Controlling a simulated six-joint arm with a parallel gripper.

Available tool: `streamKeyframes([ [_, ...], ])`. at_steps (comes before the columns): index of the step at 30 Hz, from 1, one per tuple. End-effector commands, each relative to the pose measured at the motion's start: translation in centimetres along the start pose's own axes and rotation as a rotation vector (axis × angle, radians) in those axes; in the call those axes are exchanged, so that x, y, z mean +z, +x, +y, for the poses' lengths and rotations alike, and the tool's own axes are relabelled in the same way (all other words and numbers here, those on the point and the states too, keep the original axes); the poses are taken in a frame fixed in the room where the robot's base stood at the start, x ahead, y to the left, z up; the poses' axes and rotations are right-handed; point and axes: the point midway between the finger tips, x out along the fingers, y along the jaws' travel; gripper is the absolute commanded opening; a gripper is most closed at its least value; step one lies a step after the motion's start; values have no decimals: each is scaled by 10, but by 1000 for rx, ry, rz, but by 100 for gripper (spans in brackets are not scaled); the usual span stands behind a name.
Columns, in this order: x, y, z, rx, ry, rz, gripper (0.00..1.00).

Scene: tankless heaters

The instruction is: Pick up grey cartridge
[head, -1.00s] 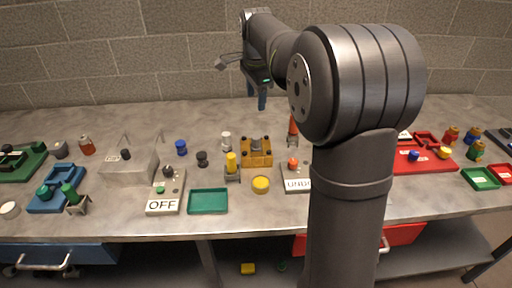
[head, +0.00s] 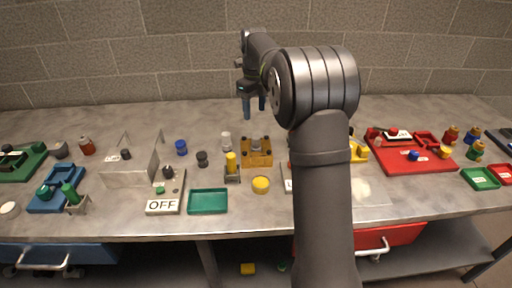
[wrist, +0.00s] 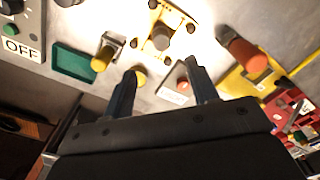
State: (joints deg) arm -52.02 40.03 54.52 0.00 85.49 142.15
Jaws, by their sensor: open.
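My gripper (head: 254,108) is open and empty above the back of the bench, fingers pointing down. In the wrist view its two fingers (wrist: 163,76) are apart with nothing between them. Which piece is the grey cartridge I cannot tell for sure. A pale grey cylinder (head: 226,141) stands upright left of the yellow block (head: 265,159). A dark grey cylinder (head: 202,158) stands just left of that. Another grey piece (head: 60,149) stands at the far left, beside the green base. The yellow block has a grey round piece (head: 256,145) on top. My gripper touches none of these.
A green tray (head: 208,202), an OFF panel (head: 165,206) and a yellow cylinder (head: 231,162) sit near the front. A red base (head: 411,165) is at the right. A block wall (head: 150,50) rises behind the bench. My arm hides part of the middle right.

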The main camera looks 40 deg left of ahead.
Motion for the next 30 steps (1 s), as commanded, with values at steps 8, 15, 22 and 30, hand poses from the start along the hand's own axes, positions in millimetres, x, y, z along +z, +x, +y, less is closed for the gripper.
streamKeyframes([
  [8, -1, 58, 0, 1, -2, 2, 54],
  [15, -1, 77, 0, 0, -2, 0, 54],
  [22, -6, 108, -1, 2, -2, 2, 54],
  [30, -5, 128, -1, 0, -3, -1, 54],
])
